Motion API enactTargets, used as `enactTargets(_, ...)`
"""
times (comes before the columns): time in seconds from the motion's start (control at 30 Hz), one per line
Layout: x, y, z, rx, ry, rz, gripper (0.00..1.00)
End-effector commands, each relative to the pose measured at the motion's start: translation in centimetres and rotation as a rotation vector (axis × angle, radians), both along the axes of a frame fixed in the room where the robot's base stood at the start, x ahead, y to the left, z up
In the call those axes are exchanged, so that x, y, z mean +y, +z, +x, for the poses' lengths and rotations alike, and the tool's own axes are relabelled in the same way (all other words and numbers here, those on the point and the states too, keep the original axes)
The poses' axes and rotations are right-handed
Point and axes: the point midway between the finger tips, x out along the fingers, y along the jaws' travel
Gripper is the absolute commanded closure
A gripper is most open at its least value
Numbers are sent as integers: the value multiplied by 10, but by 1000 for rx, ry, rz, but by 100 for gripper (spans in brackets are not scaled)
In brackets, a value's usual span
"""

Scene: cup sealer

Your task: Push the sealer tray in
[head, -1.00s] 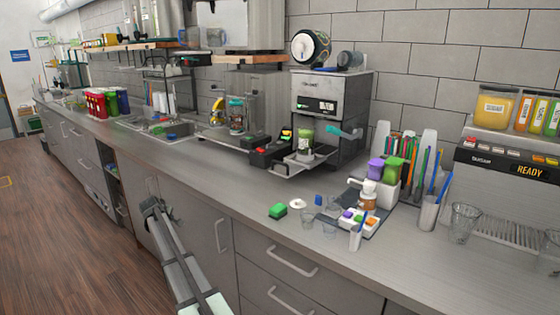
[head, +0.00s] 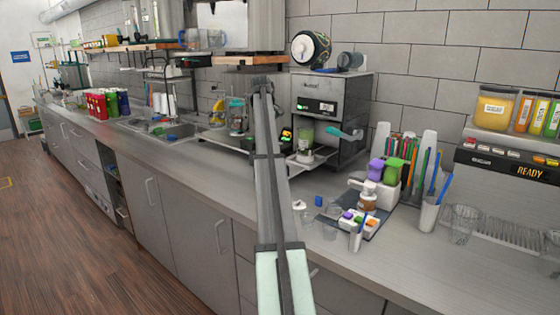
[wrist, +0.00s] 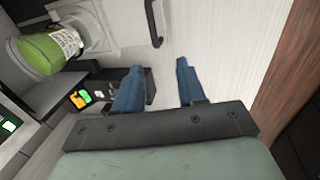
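The cup sealer (head: 343,95) is a dark and silver machine at the wall side of the counter. Its sealer tray (head: 308,158) sticks out at the front, with a cup of green drink (head: 306,134) in it. In the wrist view the green cup (wrist: 42,54) lies at the upper left, in the pale tray holder (wrist: 100,38). My gripper (wrist: 158,65) is open, its two blue fingers apart with nothing between them. It is beside the tray, not visibly touching it. In the head view my arm hides the gripper and part of the tray's left side.
A black box with lit buttons (wrist: 80,98) is close to the fingers. A dark handle-like bar (wrist: 155,22) shows beyond them. A caddy of small bottles (head: 360,222) and glasses stand on the counter right of the tray. Wooden floor (head: 60,240) lies left.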

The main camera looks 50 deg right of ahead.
Motion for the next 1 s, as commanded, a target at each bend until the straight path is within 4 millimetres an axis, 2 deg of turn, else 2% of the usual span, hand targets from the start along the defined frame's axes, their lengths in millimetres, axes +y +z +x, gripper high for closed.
enactTargets(0.03, -7, 9, -9, 3, -13, 14, 60)
enactTargets(0.1, -11, 16, -17, 9, -23, 29, 60)
enactTargets(0.27, -14, 14, -23, 12, -30, 41, 60)
enactTargets(0.37, -15, 2, -24, 13, -30, 41, 60)
enactTargets(0.8, -30, -72, -24, 13, -30, 40, 60)
enactTargets(1.0, -36, -99, -23, 12, -30, 39, 60)
